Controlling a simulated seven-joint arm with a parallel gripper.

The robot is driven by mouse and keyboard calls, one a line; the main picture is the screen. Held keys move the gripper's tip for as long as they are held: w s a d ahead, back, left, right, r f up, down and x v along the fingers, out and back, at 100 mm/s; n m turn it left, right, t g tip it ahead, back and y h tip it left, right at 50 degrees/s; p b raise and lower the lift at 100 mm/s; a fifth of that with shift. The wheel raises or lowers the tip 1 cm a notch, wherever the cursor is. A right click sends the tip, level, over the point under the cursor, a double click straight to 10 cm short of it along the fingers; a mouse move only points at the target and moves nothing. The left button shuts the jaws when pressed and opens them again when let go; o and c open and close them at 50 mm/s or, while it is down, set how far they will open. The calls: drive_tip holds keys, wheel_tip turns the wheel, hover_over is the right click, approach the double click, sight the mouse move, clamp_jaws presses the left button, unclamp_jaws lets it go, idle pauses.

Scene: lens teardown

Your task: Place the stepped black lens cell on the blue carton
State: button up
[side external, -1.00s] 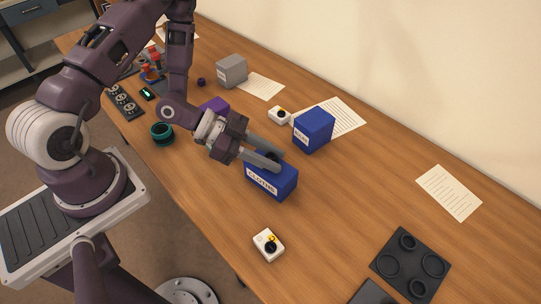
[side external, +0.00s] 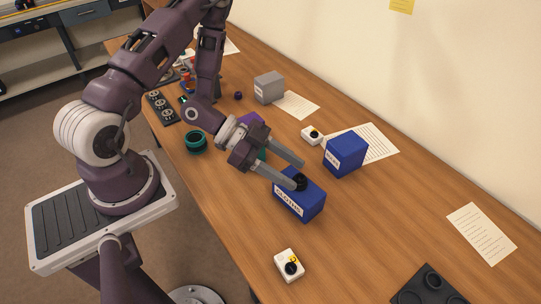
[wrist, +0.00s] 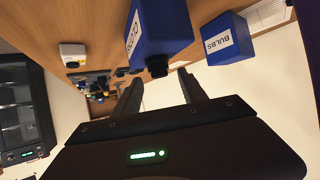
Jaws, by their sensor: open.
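The black lens cell (side external: 300,179) sits on top of the blue carton with a white label that seems to read CLOTHS (side external: 312,206). In the wrist view the cell (wrist: 157,67) shows as a small dark cylinder against the top of that carton (wrist: 168,25), which appears upside down. My gripper (side external: 297,174) is open, with one finger on either side of the cell in the side view. In the wrist view the fingers (wrist: 160,76) stand apart with nothing held between them, and the cell is just beyond their tips. One finger partly hides the cell's edge in the side view.
A second blue carton labelled BULBS (side external: 345,154) stands behind, near a paper sheet (side external: 382,139). White boxes with dark round tops stand in front (side external: 289,266) and behind (side external: 311,135). A grey box (side external: 268,88) is farther back. The tabletop to the right is mostly clear.

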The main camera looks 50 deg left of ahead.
drive_tip(key=v, duration=0.9)
drive_tip(key=shift+w+f, duration=0.1)
drive_tip(key=shift+w, duration=0.05)
